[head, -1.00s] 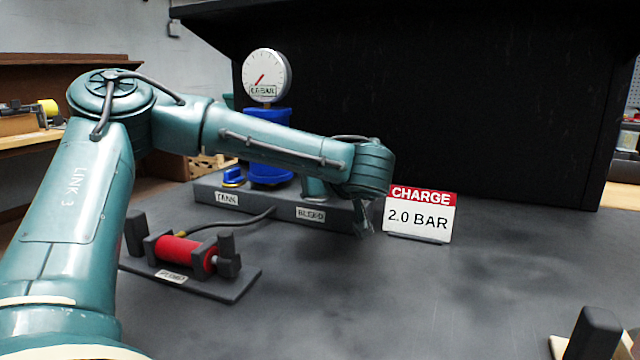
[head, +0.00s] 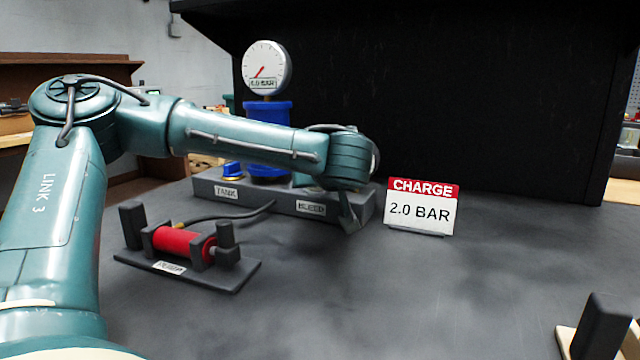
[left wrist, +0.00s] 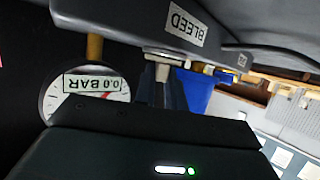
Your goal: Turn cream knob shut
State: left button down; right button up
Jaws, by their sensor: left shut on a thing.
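The cream knob (left wrist: 163,71) shows as a small pale piece under the BLEED-labelled block in the left wrist view, which looks upside down. My left gripper (left wrist: 165,92) is shut on it, with the dark fingers at its sides. In the head view my left arm's end covers most of this spot, so the knob's angle cannot be told. The valve block (head: 270,199) carries the TANK and BLEED labels. A dial gauge (head: 267,68) above the blue tank (head: 268,112) reads 0.0 BAR.
A blue knob (head: 232,171) stands at the TANK label. A red pump (head: 184,243) lies in front on a dark base, with a hose to the block. A CHARGE 2.0 BAR sign (head: 421,213) stands to the right. The table's right side is mostly clear.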

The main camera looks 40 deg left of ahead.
pick_arm(q)
jog(key=m+t+h, duration=0.2)
jog(key=shift+s+a+m+b, duration=0.15)
jog(key=shift+s+m+b, duration=0.05)
jog(key=shift+m+b, duration=0.15)
jog(key=shift+a+r+m+t+h+p, duration=0.1)
jog(key=shift+m+t+h+p, duration=0.3)
jog(key=shift+m+t+h, duration=0.35)
jog(key=shift+s+a+m+t+h+p, duration=0.1)
jog(key=shift+m+t+h+p, duration=0.25)
jog(key=shift+m+h+p, duration=1.15)
jog(key=shift+h+p, duration=0.15)
jog(key=shift+p, duration=0.1)
pick_arm(e)
jog(key=shift+s+d+m+g+h, duration=0.25)
jog(key=shift+d+m+g+h, duration=0.25)
jog(key=shift+g, duration=0.4)
pick_arm(q)
jog(key=shift+f, duration=0.2)
pick_arm(e)
jog(key=shift+a+f, duration=0.1)
jog(key=shift+f, duration=0.05)
pick_arm(q)
jog(key=c, duration=1.7)
grip_release()
jog(key=shift+c, duration=0.2)
jog(key=shift+a+r, duration=0.1)
jog(key=shift+r, duration=0.05)
